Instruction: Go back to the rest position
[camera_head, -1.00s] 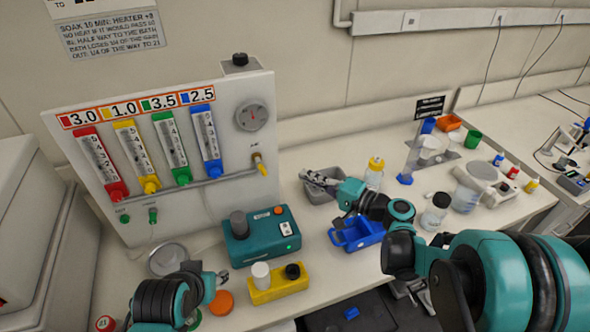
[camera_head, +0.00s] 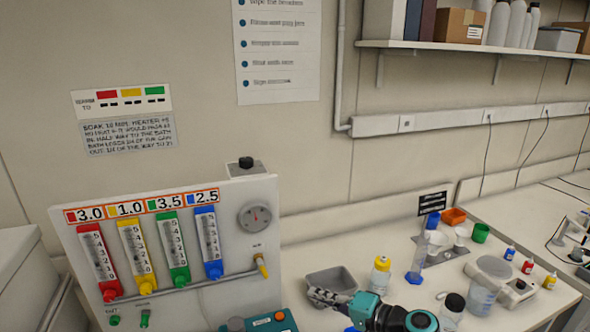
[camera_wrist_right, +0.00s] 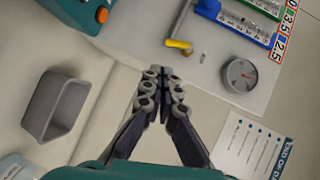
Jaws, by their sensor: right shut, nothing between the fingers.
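My right gripper (camera_head: 328,297) is at the lower middle of the head view, in front of the grey bin. In the right wrist view its fingers (camera_wrist_right: 164,77) are closed together with nothing between them. They point toward the flowmeter panel (camera_wrist_right: 213,70), apart from it. My left gripper is out of the head view.
The flowmeter panel (camera_head: 75,240) stands upright at the left with red, yellow, green and blue tubes. The open grey bin (camera_head: 332,278) sits beside my right gripper. A yellow-capped bottle (camera_head: 380,275), a cylinder with a blue base (camera_head: 414,277) and a dark-capped jar (camera_head: 452,312) stand to the right.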

